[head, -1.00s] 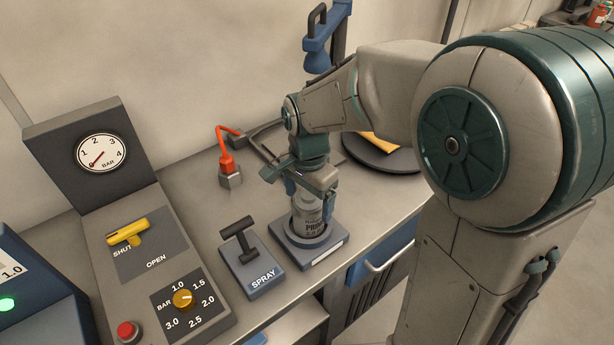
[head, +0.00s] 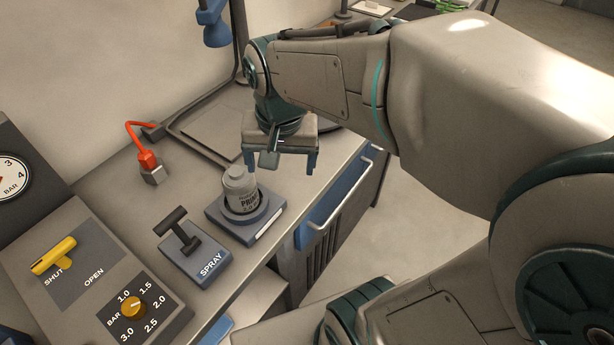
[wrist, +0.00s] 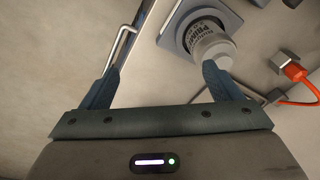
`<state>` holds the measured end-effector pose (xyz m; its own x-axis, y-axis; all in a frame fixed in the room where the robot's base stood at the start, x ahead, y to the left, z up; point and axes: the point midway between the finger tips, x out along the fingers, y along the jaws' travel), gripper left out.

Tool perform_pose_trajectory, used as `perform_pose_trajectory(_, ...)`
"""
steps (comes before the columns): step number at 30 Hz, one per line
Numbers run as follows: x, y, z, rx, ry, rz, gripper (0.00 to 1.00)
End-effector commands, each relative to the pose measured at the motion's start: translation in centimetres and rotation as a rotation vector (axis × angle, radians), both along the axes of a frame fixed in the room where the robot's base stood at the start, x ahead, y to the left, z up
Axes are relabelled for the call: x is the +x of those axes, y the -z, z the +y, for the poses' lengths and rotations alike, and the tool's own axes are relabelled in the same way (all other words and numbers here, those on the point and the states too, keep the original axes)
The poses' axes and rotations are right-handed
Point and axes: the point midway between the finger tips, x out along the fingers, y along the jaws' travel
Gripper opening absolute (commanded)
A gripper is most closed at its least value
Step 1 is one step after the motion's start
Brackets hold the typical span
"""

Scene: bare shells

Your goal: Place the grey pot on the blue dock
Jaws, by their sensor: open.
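The grey pot (head: 241,192) stands upright in the round ring of the blue dock (head: 222,215), its lettered label facing forward. My gripper (head: 281,168) is open and empty, to the right of the pot and somewhat above it in the head view. In the wrist view the pot (wrist: 211,44) and the dock (wrist: 172,27) show at the top, beyond the right finger. The open fingers (wrist: 161,70) have only bare floor or bench between them. The pot's base is hidden inside the ring.
A SPRAY lever box (head: 195,254) stands left of the dock. A control panel with a yellow handle (head: 53,256) and an orange knob (head: 134,306) is further left. A red-hosed fitting (head: 149,163) stands behind. A drawer handle (head: 340,197) juts from the bench front.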

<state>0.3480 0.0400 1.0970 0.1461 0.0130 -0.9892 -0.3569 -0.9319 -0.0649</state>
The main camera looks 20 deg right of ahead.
Motion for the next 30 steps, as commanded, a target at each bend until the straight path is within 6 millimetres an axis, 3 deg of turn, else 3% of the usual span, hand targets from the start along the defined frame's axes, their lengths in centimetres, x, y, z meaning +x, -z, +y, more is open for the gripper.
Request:
perform_pose_trajectory(3, -2.9, 0.8, -2.3, -0.031, -0.155, -0.059, 0.85)
perform_pose_trajectory(9, -5.5, 2.1, -4.0, -0.077, -0.330, -0.110, 0.85)
perform_pose_trajectory(22, -5.9, 2.3, -4.0, -0.088, -0.366, -0.118, 0.85)
perform_pose_trajectory(23, -5.9, 2.3, -4.0, -0.088, -0.366, -0.118, 0.82)
perform_pose_trajectory(28, -5.9, 2.3, -4.0, -0.087, -0.365, -0.118, 0.36)
perform_pose_trajectory(30, -5.9, 2.3, -4.0, -0.087, -0.365, -0.118, 0.36)
